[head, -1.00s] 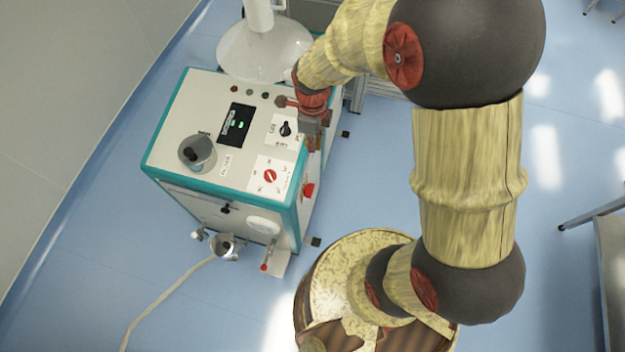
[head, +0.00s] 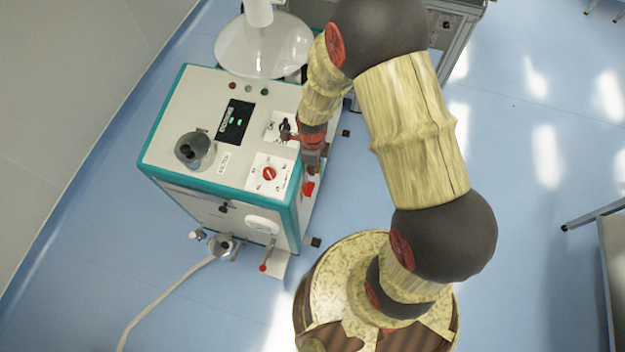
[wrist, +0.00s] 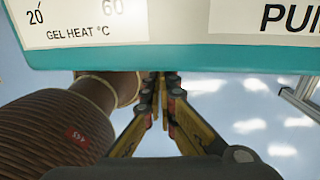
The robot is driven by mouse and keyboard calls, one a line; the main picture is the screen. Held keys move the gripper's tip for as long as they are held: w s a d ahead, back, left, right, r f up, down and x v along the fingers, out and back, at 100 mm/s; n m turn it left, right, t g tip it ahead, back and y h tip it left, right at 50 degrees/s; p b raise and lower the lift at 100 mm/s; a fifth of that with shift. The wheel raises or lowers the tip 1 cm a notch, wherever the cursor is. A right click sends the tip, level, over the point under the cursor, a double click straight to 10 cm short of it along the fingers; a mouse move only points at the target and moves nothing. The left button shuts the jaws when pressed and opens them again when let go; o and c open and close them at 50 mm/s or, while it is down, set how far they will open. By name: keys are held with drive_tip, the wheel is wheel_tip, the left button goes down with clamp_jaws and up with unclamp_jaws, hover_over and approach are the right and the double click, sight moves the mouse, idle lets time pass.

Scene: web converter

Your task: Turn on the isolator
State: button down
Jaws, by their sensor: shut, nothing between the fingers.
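The machine (head: 205,100) is a white cabinet with teal edges, standing left of my arm. A red rotary knob (head: 269,173) sits on a white dial plate on its top panel. A second red part (head: 309,188) sticks out from its right side, just below my gripper. I cannot tell for certain which of the two is the isolator. My gripper (head: 312,166) is shut and empty, beside the machine's right edge. In the wrist view my gripper (wrist: 160,82) has its fingertips together by the teal edge (wrist: 180,57); neither red part shows there.
A black knob (head: 285,127) and a small display (head: 234,122) are on the panel. A clear dome (head: 262,45) stands behind. A red-tipped lever (head: 263,267) and a hose (head: 165,298) are at the front. Blue floor is free right of the machine.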

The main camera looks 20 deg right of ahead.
sight(312, 183)
wheel_tip(312, 183, down, 8)
drive_tip(key=shift+r+b, duration=0.25)
drive_tip(key=shift+b, duration=0.35)
drive_tip(key=shift+w+d+f+b, duration=0.25)
drive_tip(key=shift+w+f, duration=0.1)
drive_tip(key=shift+f, duration=0.1)
drive_tip(key=shift+w+d+f+b, duration=0.1)
drive_tip(key=shift+w+d+f, duration=0.2)
drive_tip(key=shift+f, duration=0.1)
idle(1.8)
drive_tip(key=shift+s+a+r, duration=0.1)
drive_tip(key=shift+s+a+r+p, duration=0.35)
drive_tip(key=shift+s+p, duration=0.05)
drive_tip(key=shift+s, duration=0.05)
idle(0.4)
